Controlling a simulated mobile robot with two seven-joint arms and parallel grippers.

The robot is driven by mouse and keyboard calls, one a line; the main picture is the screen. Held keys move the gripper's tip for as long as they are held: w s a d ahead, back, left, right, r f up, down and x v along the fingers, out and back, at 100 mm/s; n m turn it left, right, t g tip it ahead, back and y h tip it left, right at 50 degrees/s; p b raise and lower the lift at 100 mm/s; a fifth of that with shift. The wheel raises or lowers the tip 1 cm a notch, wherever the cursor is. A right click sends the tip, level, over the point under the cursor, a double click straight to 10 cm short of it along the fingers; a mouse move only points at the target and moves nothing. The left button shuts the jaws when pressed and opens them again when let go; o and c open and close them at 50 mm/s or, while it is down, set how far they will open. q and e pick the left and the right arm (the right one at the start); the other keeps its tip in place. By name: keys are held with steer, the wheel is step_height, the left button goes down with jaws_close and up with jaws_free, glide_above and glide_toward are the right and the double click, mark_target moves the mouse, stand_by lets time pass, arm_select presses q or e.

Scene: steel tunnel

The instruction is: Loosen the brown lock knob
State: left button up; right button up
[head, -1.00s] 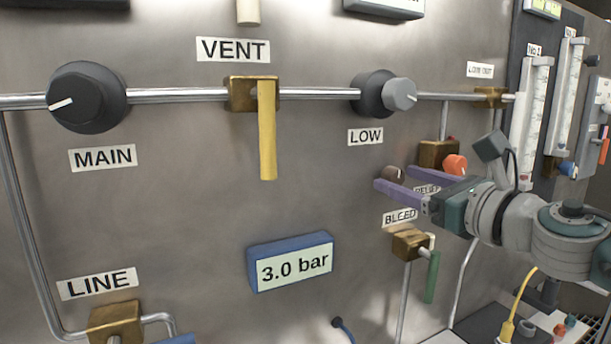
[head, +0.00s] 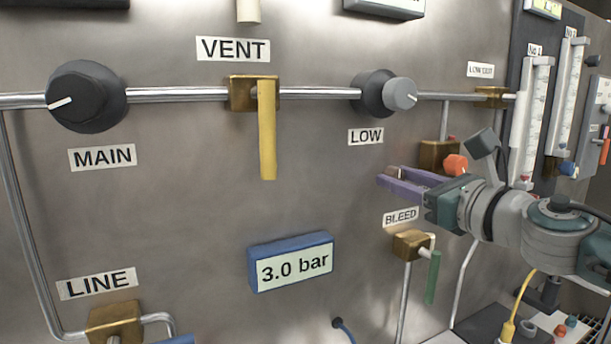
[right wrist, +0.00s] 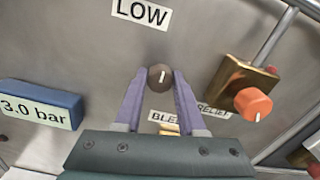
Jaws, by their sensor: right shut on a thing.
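The brown lock knob (right wrist: 160,78) is a small round knob with a white mark, on the wall below the LOW label. In the head view the knob (head: 393,173) is partly hidden by my fingers. My right gripper (head: 388,177) has purple fingers and reaches in from the right. In the right wrist view its two fingertips (right wrist: 160,75) lie on either side of the knob, shut on it. My left gripper is not in view.
An orange knob (head: 456,164) on a brass block (head: 434,155) stands close above my right gripper. The BLEED valve (head: 410,244) with its green lever is below. The LOW knob (head: 385,94) is above. A 3.0 bar display (head: 291,263) is to the lower left.

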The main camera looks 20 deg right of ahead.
jaws_close()
steer(key=shift+m, duration=0.4)
steer(key=m, duration=0.2)
steer(key=shift+m, duration=0.4)
steer(key=m, duration=0.5)
steer(key=shift+m+p, duration=0.3)
steer(key=m, duration=0.4)
steer(key=shift+m, duration=0.3)
steer(key=m+p, duration=0.1)
steer(key=m, duration=0.3)
